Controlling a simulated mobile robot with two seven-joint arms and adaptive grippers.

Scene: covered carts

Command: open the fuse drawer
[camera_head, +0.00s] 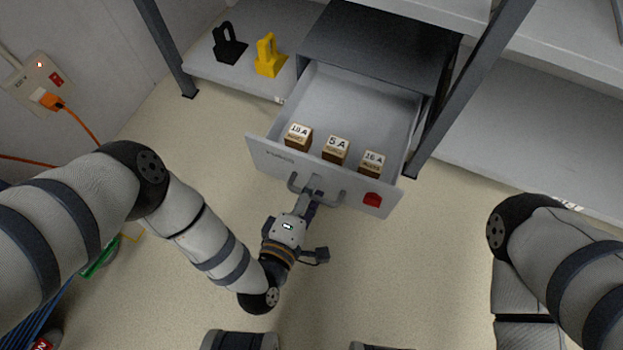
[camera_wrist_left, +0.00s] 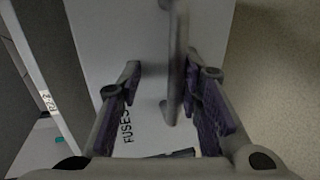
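The fuse drawer (camera_head: 278,158) is pulled well out of its dark grey cabinet (camera_head: 375,45). Its inside shows several small labelled fuse boxes, among them 10 A, 5 A (camera_head: 336,150) and 16 A. My left gripper (camera_head: 311,192) is at the handle. In the left wrist view its fingers (camera_wrist_left: 168,92) stand apart on either side of the handle bar (camera_wrist_left: 177,60), with a gap at the left finger. The FUSES lettering shows there. My right gripper is out of view.
A black padlock-shaped piece (camera_head: 228,44) and a yellow one (camera_head: 269,56) stand on the shelf left of the cabinet. Dark rack posts (camera_head: 467,85) flank the drawer. A wall socket (camera_head: 42,85) has an orange plug and cable. The floor before the drawer is clear.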

